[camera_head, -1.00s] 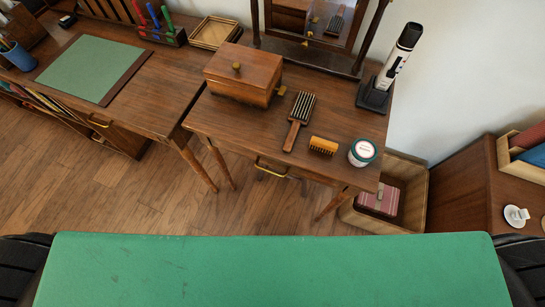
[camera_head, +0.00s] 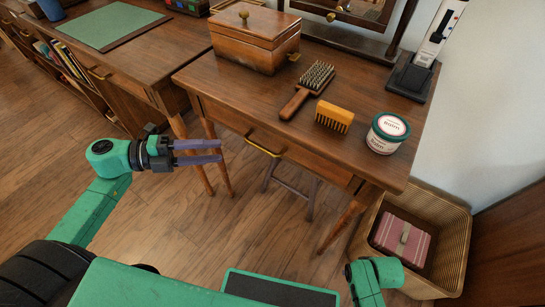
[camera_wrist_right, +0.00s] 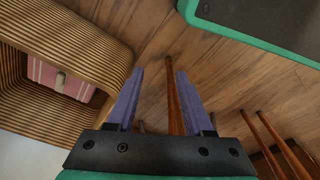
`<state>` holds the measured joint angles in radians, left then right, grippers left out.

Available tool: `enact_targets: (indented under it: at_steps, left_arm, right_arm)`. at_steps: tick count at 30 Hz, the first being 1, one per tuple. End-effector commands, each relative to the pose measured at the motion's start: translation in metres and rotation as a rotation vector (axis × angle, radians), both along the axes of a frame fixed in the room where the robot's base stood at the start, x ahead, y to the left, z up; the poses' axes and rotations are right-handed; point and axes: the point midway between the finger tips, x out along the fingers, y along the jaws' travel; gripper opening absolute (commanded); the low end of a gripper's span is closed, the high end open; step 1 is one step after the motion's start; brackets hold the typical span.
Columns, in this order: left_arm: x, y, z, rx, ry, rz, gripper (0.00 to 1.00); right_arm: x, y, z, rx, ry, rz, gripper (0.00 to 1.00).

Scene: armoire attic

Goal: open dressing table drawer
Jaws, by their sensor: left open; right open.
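The dressing table (camera_head: 240,85) is dark wood and stands ahead of me. Its drawer (camera_head: 305,165) is under the top at the front and looks closed, with a curved brass handle (camera_head: 264,147). My left gripper (camera_head: 221,152) is open and empty, left of the handle and apart from it, its fingers pointing right. My right arm shows at the bottom right in the head view; its fingers cannot be made out there. In the right wrist view my right gripper (camera_wrist_right: 160,72) is open and empty, with a table leg (camera_wrist_right: 174,95) seen beyond its fingers.
A woven basket (camera_head: 447,235) holds a pink striped box (camera_head: 402,239). A desk (camera_head: 150,70) stands at left.

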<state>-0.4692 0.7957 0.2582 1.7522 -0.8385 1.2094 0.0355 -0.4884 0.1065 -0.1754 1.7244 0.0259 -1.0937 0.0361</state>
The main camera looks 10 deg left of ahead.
Motion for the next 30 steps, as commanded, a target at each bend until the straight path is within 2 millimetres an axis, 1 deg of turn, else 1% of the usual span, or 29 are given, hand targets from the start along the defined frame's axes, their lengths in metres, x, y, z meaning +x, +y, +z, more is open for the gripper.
enact_targets:
  at_steps: [1, 6, 9, 12, 16, 23, 24, 26, 27, 30]
  left_arm:
    - [0.005, -0.012, -0.001, -0.002, -0.004, -0.002, 0.43]
    - [0.023, -0.054, -0.007, -0.006, -0.005, 0.000, 0.43]
    - [0.033, -0.078, -0.011, -0.007, -0.003, 0.002, 0.43]
    - [0.041, -0.096, -0.014, -0.006, -0.002, 0.003, 0.43]
    - [0.046, -0.108, -0.016, -0.005, 0.000, 0.005, 0.43]
    - [0.047, -0.110, -0.017, -0.005, 0.002, 0.004, 0.43]
    - [0.047, -0.110, -0.017, -0.005, 0.002, 0.004, 0.40]
    - [0.047, -0.110, -0.017, -0.005, 0.002, 0.004, 0.17]
    - [0.047, -0.110, -0.017, -0.005, 0.002, 0.004, 0.01]
    - [0.047, -0.110, -0.017, -0.005, 0.002, 0.004, 0.00]
  right_arm:
    - [0.001, 0.001, 0.002, 0.001, 0.000, 0.000, 0.52]
    - [0.004, 0.003, 0.010, 0.005, -0.003, 0.003, 0.52]
    - [0.005, 0.004, 0.014, 0.006, -0.005, 0.004, 0.52]
    - [0.006, 0.004, 0.016, 0.008, -0.004, 0.005, 0.52]
    - [0.006, 0.005, 0.018, 0.008, -0.005, 0.005, 0.52]
    - [0.007, 0.005, 0.019, 0.009, -0.006, 0.006, 0.52]
    - [0.007, 0.005, 0.019, 0.009, -0.007, 0.006, 0.52]
    - [0.007, 0.005, 0.019, 0.009, -0.007, 0.006, 0.52]
    - [0.007, 0.005, 0.019, 0.009, -0.007, 0.006, 0.52]
    - [0.007, 0.005, 0.019, 0.009, -0.007, 0.006, 0.52]
